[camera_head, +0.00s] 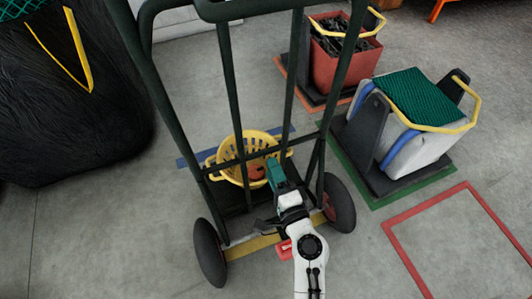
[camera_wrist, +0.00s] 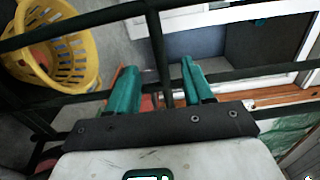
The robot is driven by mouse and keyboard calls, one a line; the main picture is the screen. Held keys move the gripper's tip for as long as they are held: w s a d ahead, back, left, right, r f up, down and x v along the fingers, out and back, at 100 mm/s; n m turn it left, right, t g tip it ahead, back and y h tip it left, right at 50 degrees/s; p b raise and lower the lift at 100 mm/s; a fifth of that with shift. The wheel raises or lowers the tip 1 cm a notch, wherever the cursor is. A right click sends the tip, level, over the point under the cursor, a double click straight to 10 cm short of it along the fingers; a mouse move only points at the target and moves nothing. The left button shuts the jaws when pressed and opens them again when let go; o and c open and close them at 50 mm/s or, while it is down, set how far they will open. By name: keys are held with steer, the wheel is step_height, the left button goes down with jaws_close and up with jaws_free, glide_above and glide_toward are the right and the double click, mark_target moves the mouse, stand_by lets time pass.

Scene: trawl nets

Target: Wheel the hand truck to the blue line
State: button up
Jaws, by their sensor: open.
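The hand truck (camera_head: 229,80) stands on its two black wheels in the middle of the head view, its dark green frame tilted towards me. A yellow basket (camera_head: 231,147) with something reddish inside sits low behind its bars. The blue line (camera_head: 186,161) on the floor shows on both sides of the basket, beyond the truck; its middle is hidden. My gripper (camera_head: 274,172) reaches to the truck's lower bars with teal fingers. In the wrist view my gripper (camera_wrist: 158,68) is open, with a dark upright bar (camera_wrist: 157,40) appearing between its fingers; I cannot tell whether they touch it.
A black net bundle (camera_head: 70,100) stands at the left. At the right are a white bin (camera_head: 410,148) with green netting on a dark stand and, farther back, a red bin (camera_head: 335,70). A red floor outline (camera_head: 440,210) at the lower right is empty. Bare floor lies left of the truck.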

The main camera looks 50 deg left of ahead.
mark_target(263, 151)
steer(key=b+x, duration=0.1)
steer(key=x, duration=0.6)
steer(key=shift+a+b, duration=0.35)
steer(key=shift+b, duration=0.05)
steer(key=shift+c, duration=0.4)
jaws_close()
stand_by(0.5)
